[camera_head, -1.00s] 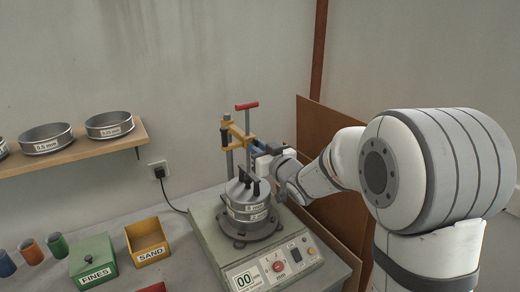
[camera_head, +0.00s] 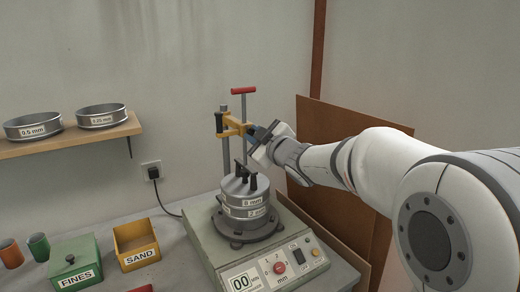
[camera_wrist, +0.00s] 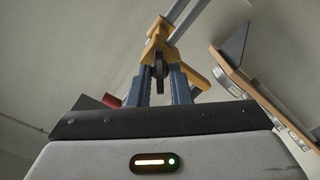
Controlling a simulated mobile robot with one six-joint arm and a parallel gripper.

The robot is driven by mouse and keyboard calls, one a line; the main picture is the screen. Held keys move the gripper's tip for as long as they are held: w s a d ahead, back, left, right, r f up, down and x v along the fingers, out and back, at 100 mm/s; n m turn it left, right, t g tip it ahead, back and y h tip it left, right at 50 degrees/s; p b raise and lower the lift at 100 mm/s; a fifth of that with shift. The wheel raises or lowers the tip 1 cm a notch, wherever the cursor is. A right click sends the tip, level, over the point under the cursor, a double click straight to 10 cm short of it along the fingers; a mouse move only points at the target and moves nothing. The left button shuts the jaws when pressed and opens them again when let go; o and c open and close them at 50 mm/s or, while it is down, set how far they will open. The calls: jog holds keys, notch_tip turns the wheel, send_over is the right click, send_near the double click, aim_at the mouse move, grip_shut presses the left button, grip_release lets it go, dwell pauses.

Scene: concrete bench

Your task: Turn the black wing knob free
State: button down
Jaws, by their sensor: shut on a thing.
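The black wing knob (camera_wrist: 159,76) sits at the yellow clamp arm, and in the wrist view it shows between my blue fingertips. The yellow clamp arm (camera_head: 236,125) is on a grey post above the sieve stack (camera_head: 244,196). In the head view my gripper (camera_head: 254,131) reaches the clamp's right side from the right, and its dark body hides the knob. My gripper also shows in the wrist view (camera_wrist: 162,80), shut on the knob. A rod with a red T-handle (camera_head: 243,90) stands beside the post.
The sieve stack with black lid parts stands on the grey shaker (camera_head: 218,248) with its control panel. A green FINES box (camera_head: 76,275) and a yellow SAND box (camera_head: 137,246) are at the left. A shelf (camera_head: 70,139) holds sieves. A brown panel (camera_head: 345,175) stands behind my arm.

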jog(key=shift+a+r+n+b, duration=0.1)
jog(key=shift+r+n+b, duration=0.05)
jog(key=shift+n+b, duration=4.2)
jog(key=shift+n+p, duration=0.45)
jog(key=shift+n, duration=0.2)
jog(key=c, duration=1.3)
grip_release()
jog(key=shift+f, duration=0.2)
jog(key=shift+c, duration=0.2)
jog(key=v, duration=0.7)
jog(key=shift+s+d, duration=0.25)
jog(key=shift+s, duration=0.05)
